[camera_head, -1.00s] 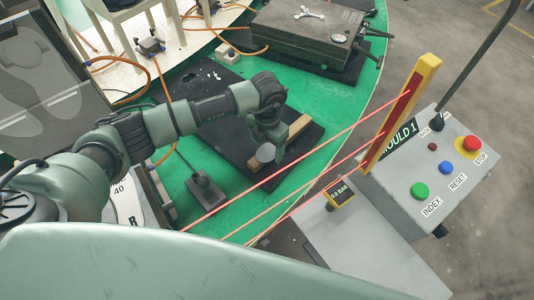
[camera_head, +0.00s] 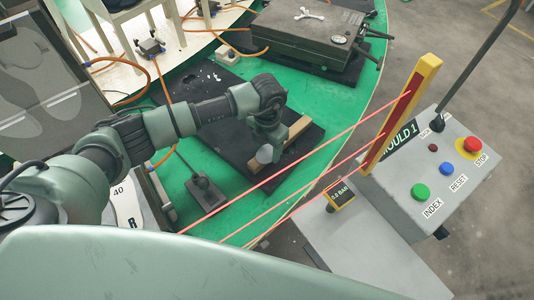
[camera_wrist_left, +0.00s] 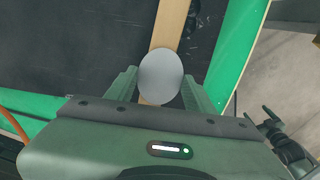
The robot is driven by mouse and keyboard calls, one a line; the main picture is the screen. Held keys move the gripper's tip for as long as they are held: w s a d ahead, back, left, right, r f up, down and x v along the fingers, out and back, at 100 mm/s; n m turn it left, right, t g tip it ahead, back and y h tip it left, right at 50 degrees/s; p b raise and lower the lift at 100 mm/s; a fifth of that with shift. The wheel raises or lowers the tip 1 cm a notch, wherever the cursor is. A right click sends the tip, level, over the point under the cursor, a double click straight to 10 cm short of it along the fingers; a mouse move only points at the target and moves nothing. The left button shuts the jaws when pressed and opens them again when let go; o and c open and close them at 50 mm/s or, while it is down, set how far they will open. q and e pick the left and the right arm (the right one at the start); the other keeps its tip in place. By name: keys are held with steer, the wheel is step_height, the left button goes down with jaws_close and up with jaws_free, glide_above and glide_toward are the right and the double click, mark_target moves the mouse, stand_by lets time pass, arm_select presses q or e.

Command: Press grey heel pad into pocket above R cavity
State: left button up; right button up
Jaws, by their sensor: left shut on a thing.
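My left gripper (camera_head: 266,150) is shut on the grey heel pad (camera_head: 264,154), a pale rounded disc. In the left wrist view the pad (camera_wrist_left: 160,77) sits between the two green fingers. I cannot tell how high the pad is above the plate. The pocket and the R cavity cannot be made out.
A closed mould (camera_head: 305,37) stands at the back. Red beams run across the front right to a yellow post (camera_head: 402,112). A control box (camera_head: 430,165) with buttons stands right. A card marked 40 R (camera_head: 127,208) lies at lower left.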

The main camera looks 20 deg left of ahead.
mark_target(266, 155)
stand_by(0.4)
arm_select(q)
step_height(266, 155, up, 13)
steer(key=p, duration=0.8)
stand_by(0.7)
stand_by(0.4)
steer(key=s+a+r+m+b, duration=0.2)
steer(key=s+m, duration=0.5)
steer(key=m, duration=0.8)
steer(key=s+a+r+m+b, duration=0.2)
steer(key=s+r+m+b, duration=0.2)
steer(key=m, duration=1.2)
steer(key=shift+s+r+b, duration=0.3)
steer(key=shift+s+r, duration=1.05)
steer(key=shift+s, duration=0.15)
